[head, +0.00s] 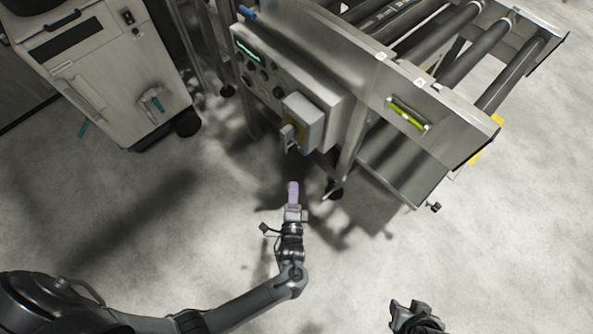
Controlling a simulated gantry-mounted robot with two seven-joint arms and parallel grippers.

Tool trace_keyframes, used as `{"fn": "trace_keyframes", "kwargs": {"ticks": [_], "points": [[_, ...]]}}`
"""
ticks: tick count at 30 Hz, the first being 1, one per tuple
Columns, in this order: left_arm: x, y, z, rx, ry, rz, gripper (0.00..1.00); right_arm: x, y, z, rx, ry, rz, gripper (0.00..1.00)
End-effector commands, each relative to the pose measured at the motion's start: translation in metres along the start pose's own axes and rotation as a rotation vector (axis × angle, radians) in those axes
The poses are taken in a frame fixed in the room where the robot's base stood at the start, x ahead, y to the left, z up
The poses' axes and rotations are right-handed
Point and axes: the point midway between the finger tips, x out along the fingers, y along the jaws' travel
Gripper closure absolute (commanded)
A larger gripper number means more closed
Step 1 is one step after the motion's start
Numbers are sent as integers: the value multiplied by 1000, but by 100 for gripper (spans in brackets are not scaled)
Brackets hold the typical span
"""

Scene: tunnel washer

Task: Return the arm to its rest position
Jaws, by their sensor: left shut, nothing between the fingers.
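My left arm comes in from the lower left. Its gripper (293,188), with pale purple fingers, is shut and empty over the floor. It is just below the grey control box (303,122) with a lever-like switch (288,138) on the front of the steel machine, and a gap shows between them. The dark end of my right arm, with its gripper (414,308), shows at the bottom edge, right of centre. Its fingers cannot be made out clearly.
The steel roller conveyor machine (345,60) fills the top right, with a panel of knobs (258,72) and a yellow-green level vial (407,114). A grey wheeled cabinet (115,80) stands at upper left. The concrete floor (150,220) is clear across the middle and right.

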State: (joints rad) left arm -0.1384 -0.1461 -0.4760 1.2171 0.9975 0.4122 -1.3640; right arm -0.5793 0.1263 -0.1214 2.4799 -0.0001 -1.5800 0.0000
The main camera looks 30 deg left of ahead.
Motion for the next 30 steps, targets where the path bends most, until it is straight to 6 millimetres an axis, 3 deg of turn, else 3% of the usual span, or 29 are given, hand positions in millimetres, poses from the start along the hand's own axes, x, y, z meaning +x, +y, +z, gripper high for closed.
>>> {"fn": "trace_keyframes", "kwargs": {"ticks": [7,11,15,19,25,30], "points": [[-19,2,7,14,2,19,100,-10,0,-3,3,-1,-1,57],[-34,6,36,54,-11,50,100,-24,0,-8,8,0,-5,57],[-32,-27,81,13,-38,68,100,-48,1,-16,10,0,-5,57],[-19,-56,109,-173,-33,204,100,-67,1,-21,10,0,-6,57],[-14,-111,114,-546,10,516,100,-87,2,-28,10,1,-7,57],[-36,-162,105,-751,4,797,100,-96,3,-30,7,0,-4,57]]}}
